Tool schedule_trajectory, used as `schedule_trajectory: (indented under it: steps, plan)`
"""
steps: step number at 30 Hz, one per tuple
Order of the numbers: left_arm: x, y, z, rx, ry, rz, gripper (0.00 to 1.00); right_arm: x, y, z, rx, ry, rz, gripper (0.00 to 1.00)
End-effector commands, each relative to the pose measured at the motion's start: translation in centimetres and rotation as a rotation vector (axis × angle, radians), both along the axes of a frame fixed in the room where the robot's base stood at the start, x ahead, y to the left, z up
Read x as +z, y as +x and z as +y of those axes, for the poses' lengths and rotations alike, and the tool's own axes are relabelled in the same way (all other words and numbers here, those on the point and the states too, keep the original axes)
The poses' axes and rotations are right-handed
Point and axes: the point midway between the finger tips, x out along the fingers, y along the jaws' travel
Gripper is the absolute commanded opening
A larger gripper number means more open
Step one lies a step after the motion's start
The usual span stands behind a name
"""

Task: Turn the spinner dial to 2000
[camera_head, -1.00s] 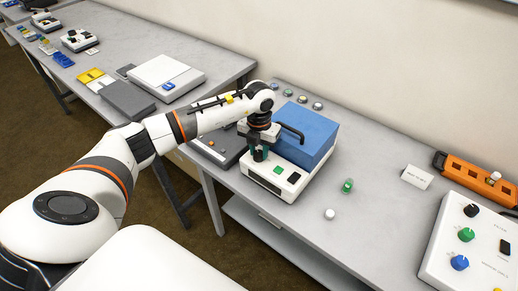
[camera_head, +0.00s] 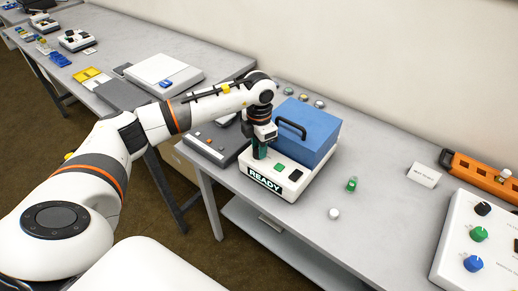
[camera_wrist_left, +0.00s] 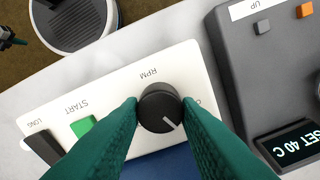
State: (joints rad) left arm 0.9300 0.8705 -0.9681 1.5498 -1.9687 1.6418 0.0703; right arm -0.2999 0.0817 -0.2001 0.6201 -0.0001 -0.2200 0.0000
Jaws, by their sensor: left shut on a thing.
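The spinner (camera_head: 292,187) is a white unit with a blue lid (camera_head: 312,126) and a black handle. Its front display (camera_head: 264,183) reads READY. In the left wrist view, the black round RPM dial (camera_wrist_left: 157,101) sits on the white panel, its white pointer line toward the picture's lower right. My left gripper (camera_head: 260,153) is over the panel's left end. Its green fingers are shut on the dial, one on each side, as the left wrist view shows (camera_wrist_left: 160,110). The head view hides the dial behind the gripper. My right gripper is out of view.
A green START button (camera_wrist_left: 82,127) and a black LONG switch (camera_wrist_left: 43,147) lie beside the dial. A dark grey unit (camera_wrist_left: 260,60) with a SET 40 C display stands close by.

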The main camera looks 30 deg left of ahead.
Motion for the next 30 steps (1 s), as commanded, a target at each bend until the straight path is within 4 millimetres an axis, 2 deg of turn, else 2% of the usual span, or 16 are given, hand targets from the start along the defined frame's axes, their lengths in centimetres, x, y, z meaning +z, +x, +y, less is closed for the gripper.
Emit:
schedule_trajectory:
  steps: [9,21,22,24,25,30]
  plan:
    - [0.17,0.10,0.04,-0.076,-0.001,-0.005,0.07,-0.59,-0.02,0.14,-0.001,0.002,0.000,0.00]
    - [0.24,0.12,0.04,-0.080,-0.001,-0.005,0.07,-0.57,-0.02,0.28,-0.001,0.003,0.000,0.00]
    - [0.24,0.12,0.04,-0.080,-0.001,-0.005,0.35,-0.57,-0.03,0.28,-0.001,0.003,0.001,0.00]
    - [0.22,0.11,0.03,-0.080,-0.001,-0.005,0.46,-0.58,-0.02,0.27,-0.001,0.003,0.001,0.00]
    - [0.20,0.10,0.03,-0.080,-0.001,-0.005,0.51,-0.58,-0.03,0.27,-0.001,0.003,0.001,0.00]
    - [0.12,0.05,0.02,-0.080,-0.001,-0.003,0.52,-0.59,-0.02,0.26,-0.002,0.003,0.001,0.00]
